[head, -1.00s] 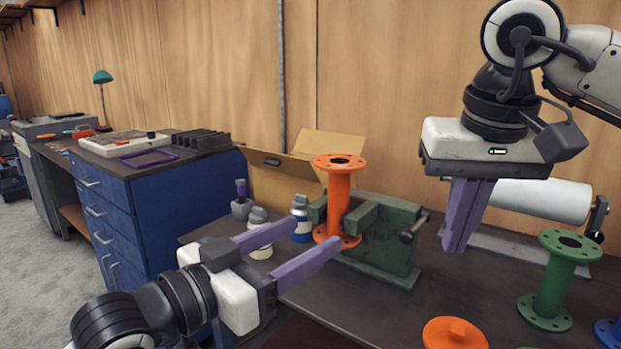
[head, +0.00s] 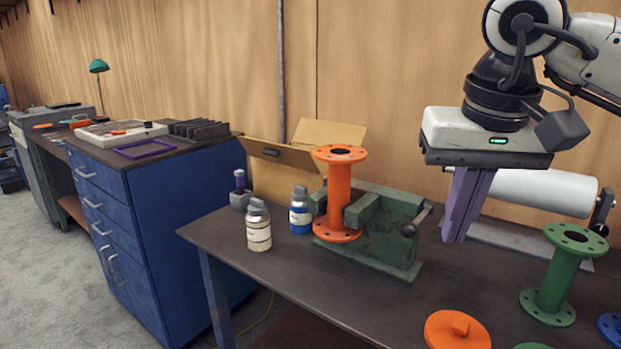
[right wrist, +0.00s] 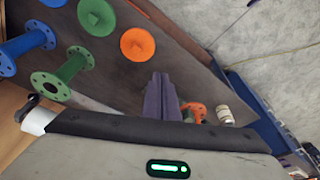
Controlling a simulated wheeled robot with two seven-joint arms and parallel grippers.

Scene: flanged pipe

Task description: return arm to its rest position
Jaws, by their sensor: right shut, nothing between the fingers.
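My right gripper (head: 460,240) hangs fingers-down above the table, to the right of the vise. Its purple fingers are together and hold nothing. In the right wrist view its fingertips (right wrist: 161,76) also show closed. My left gripper is out of view. The orange flanged pipe (head: 341,195) stands upright by the jaws of the green vise (head: 385,240). I cannot tell how firmly the jaws hold it. The green flanged pipe (head: 560,275) stands upright at the right. An orange round cover (head: 455,332) with a raised block lies near the front of the table.
The dark table (head: 300,265) has two bottles (head: 258,225) left of the vise and an open cardboard box (head: 275,180) behind. A white roll (head: 545,190) lies at the back right. A blue flanged pipe (right wrist: 22,47) shows in the right wrist view. A blue cabinet (head: 160,210) stands left.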

